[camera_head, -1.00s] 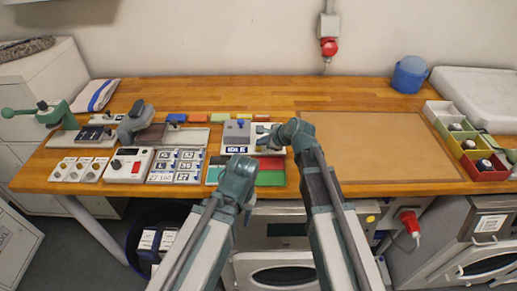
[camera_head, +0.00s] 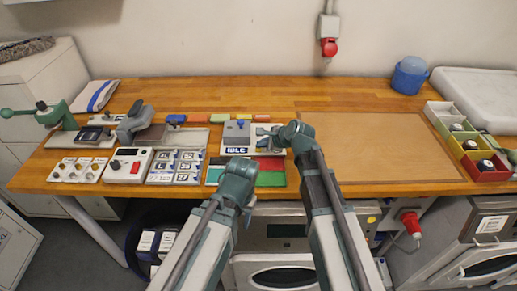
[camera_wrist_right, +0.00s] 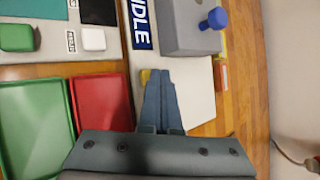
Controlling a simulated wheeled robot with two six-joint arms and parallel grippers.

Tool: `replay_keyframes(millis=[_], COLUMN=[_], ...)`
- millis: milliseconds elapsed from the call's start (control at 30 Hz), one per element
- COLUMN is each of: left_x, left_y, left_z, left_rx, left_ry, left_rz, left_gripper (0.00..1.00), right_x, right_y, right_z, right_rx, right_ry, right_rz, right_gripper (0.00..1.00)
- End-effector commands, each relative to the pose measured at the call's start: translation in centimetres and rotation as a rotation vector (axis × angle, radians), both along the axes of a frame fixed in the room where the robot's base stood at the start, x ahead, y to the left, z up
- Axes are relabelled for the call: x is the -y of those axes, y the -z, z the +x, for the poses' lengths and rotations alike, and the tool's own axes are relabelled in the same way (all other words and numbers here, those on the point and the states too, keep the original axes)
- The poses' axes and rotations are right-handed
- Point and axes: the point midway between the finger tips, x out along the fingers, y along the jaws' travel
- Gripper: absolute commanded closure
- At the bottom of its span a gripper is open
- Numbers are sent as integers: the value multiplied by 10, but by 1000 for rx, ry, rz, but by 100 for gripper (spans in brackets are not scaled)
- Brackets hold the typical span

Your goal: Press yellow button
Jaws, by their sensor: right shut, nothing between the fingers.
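The yellow button (camera_wrist_right: 145,76) shows as a small patch in the right wrist view, on the pale plate beside the grey device with the IDLE display (camera_wrist_right: 139,22). My right gripper (camera_wrist_right: 157,74) is shut and empty. Its fingertips are right at the button and partly cover it; I cannot tell whether they touch or press it. In the head view my right gripper (camera_head: 266,134) lies over the right part of the plate and hides the button. The display (camera_head: 237,149) reads IDLE. My left arm's wrist (camera_head: 238,172) is at the front edge; its fingers are hidden.
A grey block with a blue knob (camera_wrist_right: 215,18) stands on the plate. Red (camera_wrist_right: 101,103) and green (camera_wrist_right: 33,121) trays lie beside it. A red-buttoned box (camera_head: 128,165) is further left. The brown mat (camera_head: 380,145) at right is clear.

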Motion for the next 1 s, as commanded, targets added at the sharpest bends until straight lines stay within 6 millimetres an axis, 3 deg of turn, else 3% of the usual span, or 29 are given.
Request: replay_keyframes(millis=[567, 1000], left_x=[0, 0], left_y=[3, -16], left_z=[0, 0], left_rx=[0, 0], left_ry=[0, 0], left_rz=[0, 0], left_gripper=[50, 50], right_x=[0, 0], right_y=[3, -16], right_z=[0, 0], right_rx=[0, 0], right_ry=[1, 0], right_rz=[-1, 0], right_gripper=[100, 100])
